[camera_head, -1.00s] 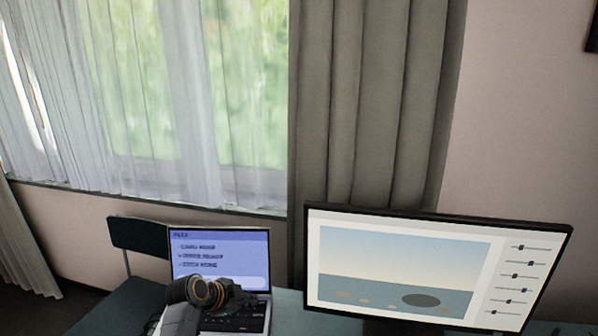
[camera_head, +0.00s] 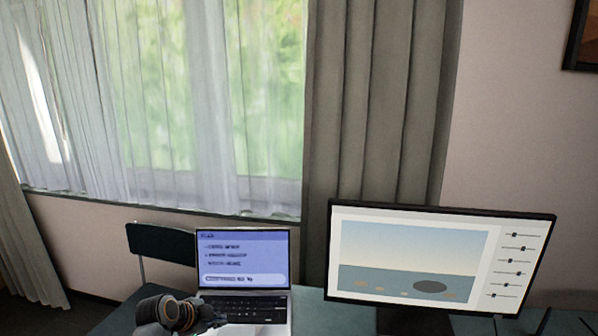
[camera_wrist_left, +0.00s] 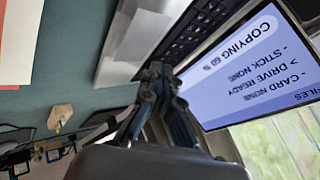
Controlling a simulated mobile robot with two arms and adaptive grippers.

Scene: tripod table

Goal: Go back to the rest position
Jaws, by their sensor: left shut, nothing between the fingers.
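My left gripper (camera_head: 212,316) shows at the bottom of the head view, in front of the open laptop's (camera_head: 262,306) left front part. In the left wrist view, my left gripper's fingers (camera_wrist_left: 160,72) are together with nothing between them. They appear over the edge of the laptop (camera_wrist_left: 108,62), near its keyboard; I cannot tell how high above it. The laptop's blue screen (camera_wrist_left: 235,75) reads "COPYING" and "DRIVE READY" in that view. My right gripper is not in view.
A large monitor (camera_head: 410,255) stands right of the laptop. A dark chair (camera_head: 160,243) is behind at the left, by the curtained window (camera_head: 230,100). The wrist view shows a white sheet (camera_wrist_left: 22,40), a small tan block (camera_wrist_left: 60,114) and dark items on the teal table (camera_wrist_left: 75,75).

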